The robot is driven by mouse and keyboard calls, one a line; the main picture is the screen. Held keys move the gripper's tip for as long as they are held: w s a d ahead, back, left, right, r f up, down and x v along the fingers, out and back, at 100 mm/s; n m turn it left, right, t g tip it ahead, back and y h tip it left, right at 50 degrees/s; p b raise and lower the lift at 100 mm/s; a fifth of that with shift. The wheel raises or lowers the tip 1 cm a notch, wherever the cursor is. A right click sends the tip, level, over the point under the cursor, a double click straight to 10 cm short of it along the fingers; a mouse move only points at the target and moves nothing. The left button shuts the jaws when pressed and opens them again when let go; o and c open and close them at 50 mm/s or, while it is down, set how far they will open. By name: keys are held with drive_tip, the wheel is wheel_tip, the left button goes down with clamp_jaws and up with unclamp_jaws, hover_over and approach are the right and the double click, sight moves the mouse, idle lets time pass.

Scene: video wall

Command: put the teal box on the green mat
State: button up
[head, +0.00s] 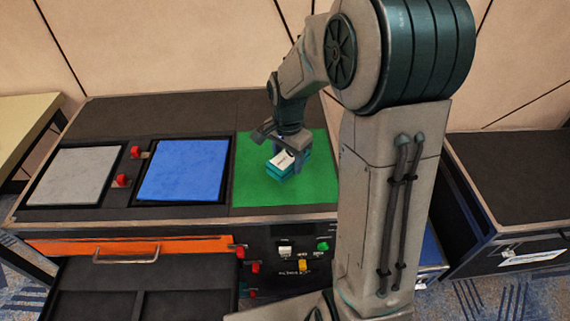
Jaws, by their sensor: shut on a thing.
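The teal box (280,171) has a pale top and is at the green mat, near its middle. The green mat (257,195) lies on the right part of the dark bench top. My gripper (288,158) points down over the mat and is shut on the teal box. The box's underside is hidden, so I cannot tell whether it touches the mat or is held just above it. My arm hides the mat's right side.
A blue mat (185,170) and a grey mat (72,175) lie to the left, with red knobs (122,180) between them. An orange-fronted drawer (130,248) is below. A dark case (515,180) stands at right. The bench's back strip is clear.

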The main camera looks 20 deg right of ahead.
sight(285, 155)
drive_tip(key=w, duration=0.1)
drive_tip(key=w+f, duration=0.1)
drive_tip(key=shift+w+f, duration=0.3)
drive_tip(key=shift+w, duration=0.05)
drive_tip(key=shift+f, duration=2)
drive_tip(key=shift+f, duration=0.1)
drive_tip(key=o, duration=1.1)
drive_tip(key=shift+c, duration=0.2)
